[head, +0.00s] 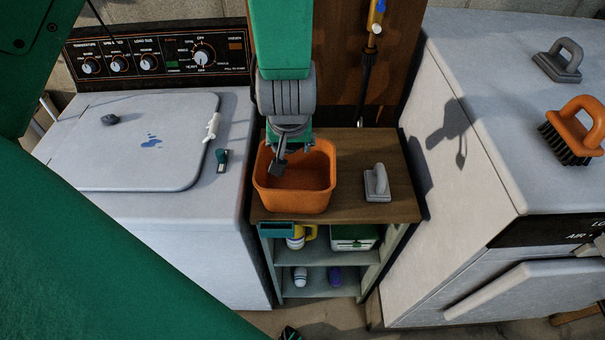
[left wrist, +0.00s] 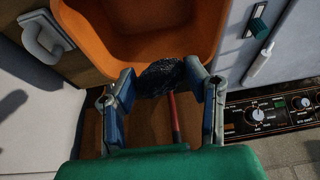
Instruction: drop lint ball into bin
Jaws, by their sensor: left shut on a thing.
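The lint ball (left wrist: 160,78) is a dark grey, rough lump between the fingertips of my left gripper (left wrist: 166,84) in the left wrist view. My left gripper is shut on it. The bin (head: 312,202) is an open orange tub on the wooden top of a small shelf unit; its inside also shows in the left wrist view (left wrist: 140,45). In the head view my left gripper (head: 281,160) points down at the back left of the bin opening. The lint ball is hard to tell apart from the fingers there. My right gripper is not in view.
A washer with a closed lid (head: 130,145) stands left, with a dark lump (head: 110,119) on the lid. A grey-handled tool (head: 376,184) lies right of the bin. The dryer (head: 480,120) at right carries an orange brush (head: 573,130). A red handle (left wrist: 175,118) shows below the lint ball.

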